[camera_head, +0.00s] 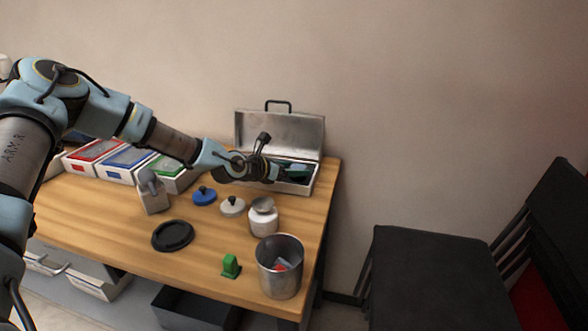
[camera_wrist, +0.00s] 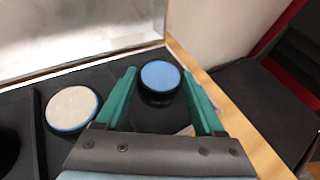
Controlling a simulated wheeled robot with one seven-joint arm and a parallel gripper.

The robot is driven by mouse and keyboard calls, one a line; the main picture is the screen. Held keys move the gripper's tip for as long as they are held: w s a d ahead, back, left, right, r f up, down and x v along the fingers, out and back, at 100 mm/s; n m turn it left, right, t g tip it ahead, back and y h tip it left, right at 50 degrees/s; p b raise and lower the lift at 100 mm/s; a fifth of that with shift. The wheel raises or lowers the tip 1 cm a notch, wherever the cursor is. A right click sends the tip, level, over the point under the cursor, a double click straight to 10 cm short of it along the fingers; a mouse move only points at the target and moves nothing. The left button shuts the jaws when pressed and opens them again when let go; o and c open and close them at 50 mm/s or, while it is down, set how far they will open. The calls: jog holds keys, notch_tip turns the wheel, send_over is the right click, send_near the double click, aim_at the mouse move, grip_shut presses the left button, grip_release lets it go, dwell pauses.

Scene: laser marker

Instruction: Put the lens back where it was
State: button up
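An open silver metal case (camera_head: 285,130) stands at the back right of the table, its lid up. My gripper (camera_head: 298,172) is over its dark interior. In the wrist view a round lens with a blue face and black rim (camera_wrist: 160,76) is in the dark insert, near the case's right end. The green fingers of my gripper (camera_wrist: 159,72) are apart, one on each side of this lens, with gaps visible; contact does not show. A second round lens, pale-faced with a blue edge (camera_wrist: 72,107), sits in the insert to the left. A dark round recess (camera_wrist: 6,150) shows at the far left.
On the wooden table (camera_head: 120,205) stand a metal cup (camera_head: 280,270), a small jar (camera_head: 263,218), a black disc (camera_head: 172,236), blue (camera_head: 204,196) and grey (camera_head: 232,206) knobbed pieces, a green piece (camera_head: 231,266) and labelled boxes (camera_head: 125,160). A black chair (camera_head: 430,270) is at right.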

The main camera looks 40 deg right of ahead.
jog(key=o, duration=0.4)
jog(key=shift+c, duration=0.2)
jog(key=shift+r, duration=0.2)
jog(key=shift+w+a, duration=0.1)
jog(key=shift+a, duration=0.2)
jog(key=b+v, duration=0.2)
jog(key=v, duration=0.9)
jog(key=shift+a+r+b, duration=0.2)
jog(key=shift+b, duration=0.1)
